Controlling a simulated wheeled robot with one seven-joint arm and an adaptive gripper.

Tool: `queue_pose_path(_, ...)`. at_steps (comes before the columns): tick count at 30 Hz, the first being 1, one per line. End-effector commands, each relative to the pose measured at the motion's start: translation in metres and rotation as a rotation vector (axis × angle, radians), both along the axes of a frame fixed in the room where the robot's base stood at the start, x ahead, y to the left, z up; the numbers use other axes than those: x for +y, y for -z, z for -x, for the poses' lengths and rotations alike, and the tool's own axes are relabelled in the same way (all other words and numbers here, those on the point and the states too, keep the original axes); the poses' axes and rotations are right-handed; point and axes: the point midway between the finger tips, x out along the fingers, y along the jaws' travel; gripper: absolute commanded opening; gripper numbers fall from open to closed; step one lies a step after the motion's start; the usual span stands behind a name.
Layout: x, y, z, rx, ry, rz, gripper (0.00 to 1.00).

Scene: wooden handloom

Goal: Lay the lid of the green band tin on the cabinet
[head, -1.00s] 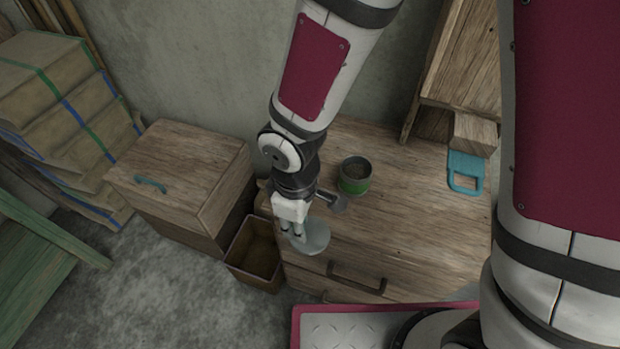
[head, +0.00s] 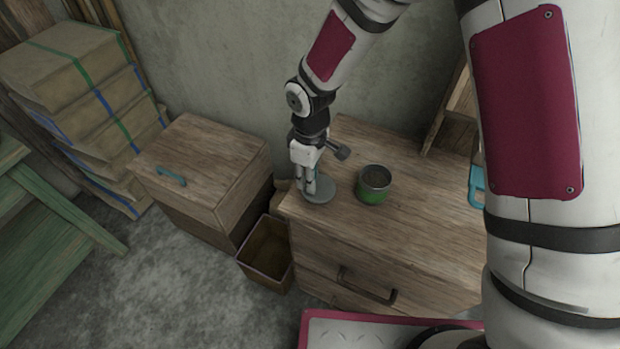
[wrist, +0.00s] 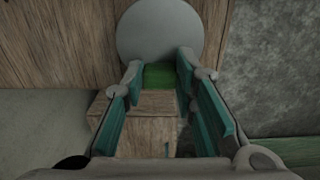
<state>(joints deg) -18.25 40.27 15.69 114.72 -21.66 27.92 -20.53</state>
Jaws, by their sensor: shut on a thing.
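The green band tin (head: 373,186) stands open and upright on the wooden drawer cabinet (head: 400,226). Its lid (head: 322,191), a round grey disc, is at the cabinet top's left end, left of the tin and apart from it. My gripper (head: 309,189) points down and is shut on the lid. In the wrist view the lid (wrist: 160,32) spans beyond the fingertips (wrist: 159,72), with a green patch between them. The lid looks level, low over or touching the cabinet top; I cannot tell which.
Stacked bundles (head: 85,90) fill the far left. Cabinet top right of the tin is clear; a teal object (head: 477,187) lies farther right.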

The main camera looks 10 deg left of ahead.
Motion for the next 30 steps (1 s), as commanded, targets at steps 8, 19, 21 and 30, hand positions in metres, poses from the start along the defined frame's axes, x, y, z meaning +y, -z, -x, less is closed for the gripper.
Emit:
queue_pose_path(8,0.0,0.017,0.0,-0.001,0.002,-0.001,0.03)
queue_pose_path(19,0.0,0.02,0.0,-0.001,0.002,-0.001,0.46)
queue_pose_path(21,0.0,0.02,0.0,-0.001,0.002,-0.001,0.46)
queue_pose_path(30,0.0,0.014,0.0,-0.003,0.002,-0.001,0.46)
